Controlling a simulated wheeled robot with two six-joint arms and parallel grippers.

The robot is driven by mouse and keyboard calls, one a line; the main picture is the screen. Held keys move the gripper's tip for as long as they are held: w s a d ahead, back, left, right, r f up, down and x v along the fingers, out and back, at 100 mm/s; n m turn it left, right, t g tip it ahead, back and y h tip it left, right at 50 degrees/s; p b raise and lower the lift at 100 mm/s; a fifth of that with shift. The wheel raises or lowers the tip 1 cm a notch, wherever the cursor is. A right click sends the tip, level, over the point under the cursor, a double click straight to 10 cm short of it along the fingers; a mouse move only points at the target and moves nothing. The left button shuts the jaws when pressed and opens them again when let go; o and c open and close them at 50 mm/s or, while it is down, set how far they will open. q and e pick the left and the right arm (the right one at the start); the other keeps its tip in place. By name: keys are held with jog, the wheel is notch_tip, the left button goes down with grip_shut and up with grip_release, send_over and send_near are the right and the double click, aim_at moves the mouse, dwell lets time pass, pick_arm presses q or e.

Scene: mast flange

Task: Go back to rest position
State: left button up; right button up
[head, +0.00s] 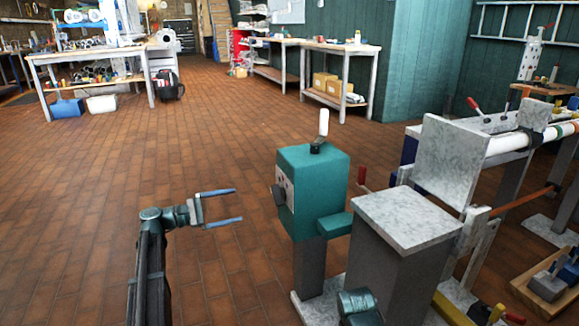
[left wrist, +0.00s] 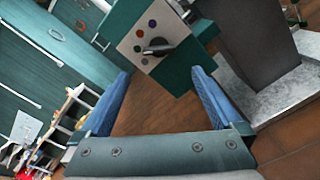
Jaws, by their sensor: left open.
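My left gripper (head: 240,206) is open and empty, in the air over the brick floor at the centre left of the head view. Its two blue fingers also show wide apart in the left wrist view (left wrist: 160,92). A teal box (head: 315,175) on a grey post stands just to the right of the fingertips, apart from them. Its pale panel with coloured buttons and a black knob (left wrist: 153,46) faces the gripper in the left wrist view. My right gripper does not show in either view.
A grey pedestal with a pale top (head: 397,214) stands right of the teal box, beside a machine with a white pipe (head: 503,146). A wooden tray (head: 540,290) lies at the lower right. Workbenches (head: 342,52) stand far back. The brick floor (head: 110,150) at left is clear.

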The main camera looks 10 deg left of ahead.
pick_arm(q)
jog(key=s+d+f+m+g+y+p, duration=0.2)
jog(key=s+d+m+g+p, duration=0.15)
jog(key=d, duration=0.55)
jog(key=s+d+f+m+g+y+p, duration=0.25)
jog(key=s+d, duration=0.25)
jog(key=d, duration=0.3)
jog(key=s+d+f+m+g+y+p, duration=0.2)
jog(key=s+d+m+g+p, duration=0.15)
jog(key=d, duration=0.55)
jog(key=s+d+r+m+y+p, duration=0.2)
jog(key=s+m+y+p, duration=0.75)
jog(key=s, duration=0.75)
notch_tip(320, 180, up, 38)
jog(key=m+p, duration=0.1)
jog(key=p, duration=3.4)
jog(key=shift+w+f+m+g+p, duration=0.2)
jog(key=shift+w+m+g+p, duration=0.1)
jog(key=shift+w+g, duration=0.1)
jog(key=shift+d, duration=0.15)
